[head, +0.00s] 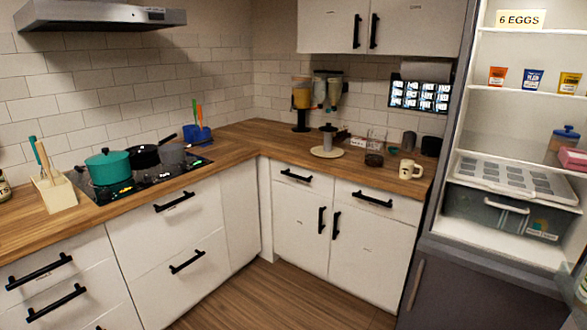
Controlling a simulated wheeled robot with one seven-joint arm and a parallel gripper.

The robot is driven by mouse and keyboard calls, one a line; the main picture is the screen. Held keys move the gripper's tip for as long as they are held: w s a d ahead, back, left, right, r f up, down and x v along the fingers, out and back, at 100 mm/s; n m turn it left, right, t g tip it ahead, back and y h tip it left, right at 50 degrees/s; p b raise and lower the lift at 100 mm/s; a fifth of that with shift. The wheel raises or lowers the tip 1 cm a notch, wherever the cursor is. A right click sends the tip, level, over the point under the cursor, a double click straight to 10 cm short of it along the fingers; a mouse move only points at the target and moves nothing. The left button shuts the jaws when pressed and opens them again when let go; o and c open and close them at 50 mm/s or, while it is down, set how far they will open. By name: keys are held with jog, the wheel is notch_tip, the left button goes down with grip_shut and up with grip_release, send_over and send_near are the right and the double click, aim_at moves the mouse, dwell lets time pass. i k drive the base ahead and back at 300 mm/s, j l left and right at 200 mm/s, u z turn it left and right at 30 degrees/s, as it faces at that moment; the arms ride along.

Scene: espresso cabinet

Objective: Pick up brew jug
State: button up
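I cannot tell for sure which thing is the brew jug. A small dark vessel (374,160) stands on the right counter near its front edge, left of a cream mug (407,170). A grey upright item with a dark top (328,138) stands on a pale round base (327,152) further left. A dark cylindrical container (409,142) stands behind the mug. My gripper is not in view.
The wooden counter (235,150) turns a corner above white cabinets. A teal pot (108,167) and dark pans sit on the hob (135,180). Drink dispensers (301,100) stand in the corner. An open fridge (520,130) is at right. The floor (285,300) ahead is clear.

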aim_at(377, 138)
jog(key=i+j, duration=0.3)
jog(key=i, duration=0.2)
jog(key=i+j+z, duration=0.1)
jog(key=i+j, duration=0.25)
jog(key=i, duration=0.2)
jog(key=i+j, duration=0.35)
jog(key=i, duration=0.15)
